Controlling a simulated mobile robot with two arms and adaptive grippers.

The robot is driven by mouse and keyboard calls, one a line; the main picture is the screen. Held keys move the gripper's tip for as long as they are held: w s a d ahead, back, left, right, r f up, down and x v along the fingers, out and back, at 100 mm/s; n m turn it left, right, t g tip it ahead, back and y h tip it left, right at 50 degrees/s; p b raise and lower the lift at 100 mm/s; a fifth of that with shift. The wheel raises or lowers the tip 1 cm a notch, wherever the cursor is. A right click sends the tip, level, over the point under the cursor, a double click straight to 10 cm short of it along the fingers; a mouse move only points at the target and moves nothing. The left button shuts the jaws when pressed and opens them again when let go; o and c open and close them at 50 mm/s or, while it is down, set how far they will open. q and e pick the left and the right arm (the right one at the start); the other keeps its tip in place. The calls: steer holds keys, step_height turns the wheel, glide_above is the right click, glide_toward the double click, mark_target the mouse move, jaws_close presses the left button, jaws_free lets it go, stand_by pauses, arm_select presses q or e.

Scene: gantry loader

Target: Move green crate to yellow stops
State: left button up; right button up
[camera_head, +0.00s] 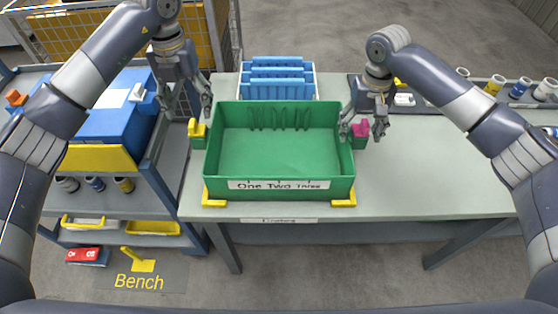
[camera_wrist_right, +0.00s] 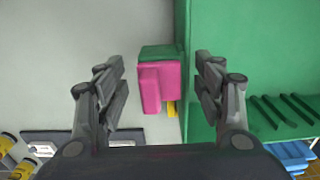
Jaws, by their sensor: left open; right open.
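The green crate (camera_head: 280,143) sits upright and empty on the grey-green bench top. Its front wall carries a white label reading "One Two Three". Yellow corner stops (camera_head: 213,197) and (camera_head: 343,199) show at its two front corners, and the crate's front edge is at or very near them. A green block with a yellow piece (camera_head: 196,128) is on its left side, and one with a pink piece (camera_head: 360,129) is on its right side. My left gripper (camera_head: 188,110) is open above the left block. My right gripper (camera_head: 362,132) is open over the pink piece (camera_wrist_right: 156,88), which shows between its fingers.
A white tray with blue dividers (camera_head: 277,78) stands behind the crate. Several small cylinders (camera_head: 494,85) stand at the back right. A blue cart (camera_head: 112,110) is at the left. The bench top right of the crate (camera_head: 430,170) is clear.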

step_height(320, 180, up, 9)
steer(key=shift+f, duration=0.2)
stand_by(0.6)
